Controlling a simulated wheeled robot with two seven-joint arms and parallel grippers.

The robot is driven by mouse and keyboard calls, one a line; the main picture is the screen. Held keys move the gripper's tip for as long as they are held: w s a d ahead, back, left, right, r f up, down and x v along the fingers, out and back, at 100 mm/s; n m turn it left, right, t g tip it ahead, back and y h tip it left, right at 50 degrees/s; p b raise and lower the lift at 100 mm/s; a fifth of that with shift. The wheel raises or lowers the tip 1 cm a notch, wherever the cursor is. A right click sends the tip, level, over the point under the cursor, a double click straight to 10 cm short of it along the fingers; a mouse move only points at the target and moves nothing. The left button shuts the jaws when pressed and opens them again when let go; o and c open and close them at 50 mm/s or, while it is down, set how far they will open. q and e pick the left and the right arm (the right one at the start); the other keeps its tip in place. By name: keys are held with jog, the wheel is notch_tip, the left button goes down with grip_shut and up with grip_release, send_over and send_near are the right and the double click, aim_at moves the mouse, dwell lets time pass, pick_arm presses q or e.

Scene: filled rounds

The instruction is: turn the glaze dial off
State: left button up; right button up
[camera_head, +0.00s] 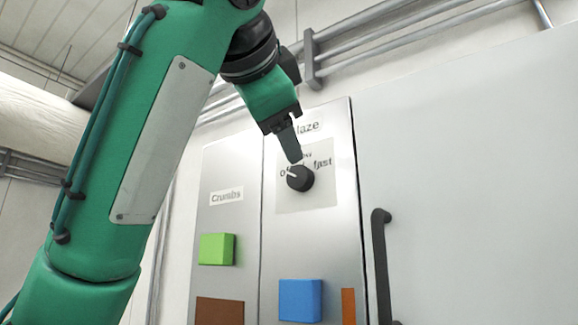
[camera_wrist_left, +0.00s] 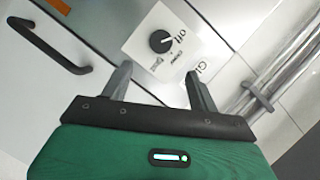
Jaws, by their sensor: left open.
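The glaze dial (camera_head: 299,179) is a round black knob with a white pointer line, on a pale plate under the partly hidden "Glaze" label. Its pointer appears to face the "off" label at its left, away from "fast" at its right. It also shows in the left wrist view (camera_wrist_left: 160,41), beyond the fingertips. My left gripper (camera_head: 293,157) is just above the dial in the head view, and its finger covers part of the labels. In the wrist view the left gripper (camera_wrist_left: 156,70) has its two fingers apart with nothing between them. My right gripper is not in view.
The panel (camera_head: 270,240) also carries a green block (camera_head: 217,249), a blue block (camera_head: 300,300), a brown block (camera_head: 220,311) and an orange strip (camera_head: 348,306). A black handle (camera_head: 381,265) stands out at the right. Pipes (camera_head: 400,42) run along the wall above.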

pick_arm(q)
jog(key=shift+b+v, duration=0.55)
jog(key=shift+v, duration=0.75)
